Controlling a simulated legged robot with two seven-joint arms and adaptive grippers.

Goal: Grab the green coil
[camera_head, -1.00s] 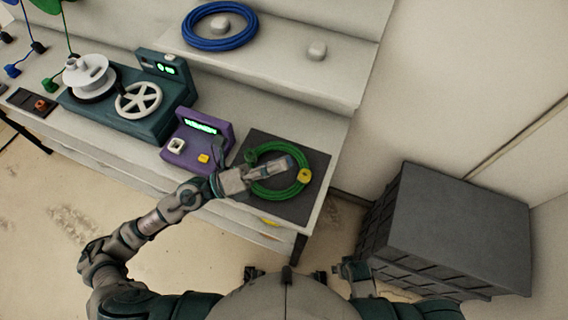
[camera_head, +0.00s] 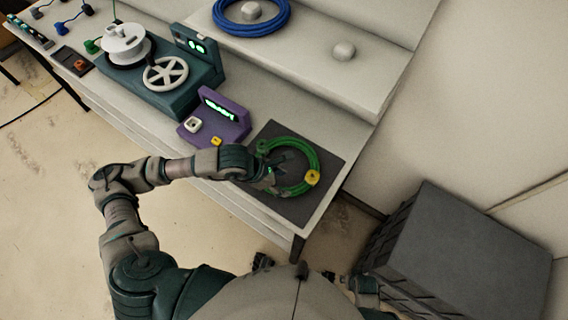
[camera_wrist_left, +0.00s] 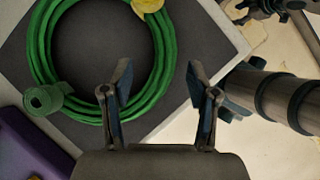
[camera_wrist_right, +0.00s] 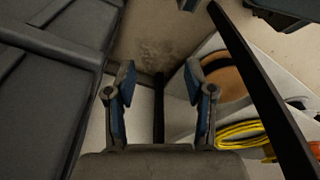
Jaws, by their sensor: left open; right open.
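The green coil (camera_head: 316,158) lies flat on a dark square mat (camera_head: 272,130) at the bench's right front corner. It has a yellow tag (camera_head: 312,177) and a green rolled end piece. My left gripper (camera_head: 276,174) is over the coil's near left part. In the left wrist view, the open fingers (camera_wrist_left: 160,82) hang over the mat beside the coil (camera_wrist_left: 160,50); the left finger overlaps its lower edge. Contact cannot be told. My right gripper (camera_wrist_right: 158,80) is open and empty, low by the bench's side.
A purple box (camera_head: 228,118) stands left of the mat, with a teal winder (camera_head: 180,95) beyond it. A blue coil (camera_head: 284,22) lies on the raised shelf. A dark crate (camera_head: 470,250) stands at right. A yellow coil (camera_wrist_right: 240,132) shows on a lower shelf.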

